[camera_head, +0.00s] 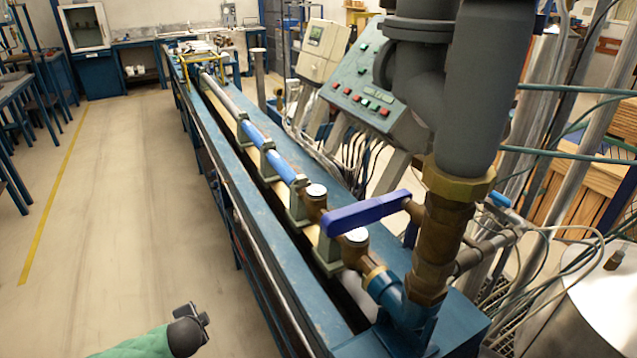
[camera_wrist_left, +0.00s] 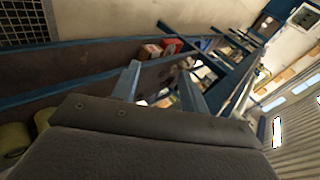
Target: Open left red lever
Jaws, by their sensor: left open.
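No red lever can be made out in either view. A valve with a long blue lever handle (camera_head: 367,212) is on the brass pipe fitting (camera_head: 437,235) at the near end of the bench, right of centre in the head view. My left gripper (camera_head: 196,316) is low in the head view, over the floor left of the bench and well apart from the valve. In the left wrist view its two fingers (camera_wrist_left: 160,77) are spread with nothing between them. My right gripper is not in view.
The long blue test bench (camera_head: 228,170) carries pipes and several meters. A sloped control panel (camera_head: 365,95) with red and green buttons stands behind it. A thick grey vertical pipe (camera_head: 487,90) rises at right. The floor (camera_head: 115,200) left of the bench is clear.

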